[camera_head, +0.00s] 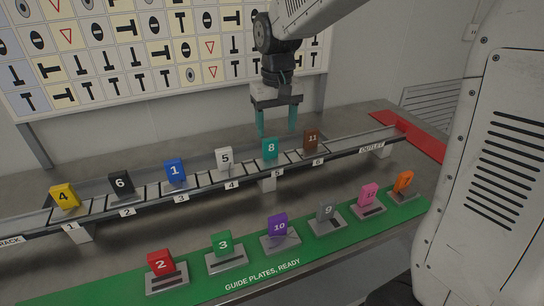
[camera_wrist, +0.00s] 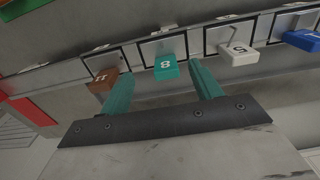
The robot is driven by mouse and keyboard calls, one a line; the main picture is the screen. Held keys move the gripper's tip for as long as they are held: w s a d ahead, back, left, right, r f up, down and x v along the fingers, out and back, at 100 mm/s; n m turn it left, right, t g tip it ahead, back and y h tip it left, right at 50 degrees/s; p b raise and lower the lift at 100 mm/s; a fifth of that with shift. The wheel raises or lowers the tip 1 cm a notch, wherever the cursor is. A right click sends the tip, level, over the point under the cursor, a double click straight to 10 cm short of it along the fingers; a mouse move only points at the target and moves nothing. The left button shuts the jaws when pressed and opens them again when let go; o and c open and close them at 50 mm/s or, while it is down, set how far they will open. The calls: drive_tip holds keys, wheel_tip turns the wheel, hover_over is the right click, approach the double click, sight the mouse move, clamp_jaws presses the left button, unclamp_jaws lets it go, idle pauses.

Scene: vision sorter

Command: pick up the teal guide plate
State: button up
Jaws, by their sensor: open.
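The teal guide plate (camera_head: 270,149), numbered 8, stands upright in slot 5 of the rack (camera_head: 252,177). In the wrist view the teal plate (camera_wrist: 166,67) lies between the lines of my two fingers, ahead of their tips. My gripper (camera_head: 275,132) has two teal fingers, is open and empty, and hangs just behind and above the plate. In the wrist view my gripper (camera_wrist: 160,75) shows its fingers spread wider than the plate. I cannot tell the exact gap between the fingertips and the plate.
Slot neighbours are the white plate 5 (camera_head: 224,158) and the brown plate 11 (camera_head: 311,140), which is close to my right finger in the picture. Blue (camera_head: 175,170), black (camera_head: 121,184) and yellow (camera_head: 64,195) plates stand farther left. Several plates stand on a green mat (camera_head: 130,284) in front.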

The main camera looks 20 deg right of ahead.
sight(271, 140)
drive_tip(key=f, duration=0.3)
drive_tip(key=w+f, duration=0.1)
drive_tip(key=f, duration=0.2)
drive_tip(key=w+f, duration=0.1)
drive_tip(key=f, duration=0.2)
drive_tip(key=shift+a, duration=0.25)
drive_tip(key=shift+r, duration=0.1)
drive_tip(key=c, duration=1.2)
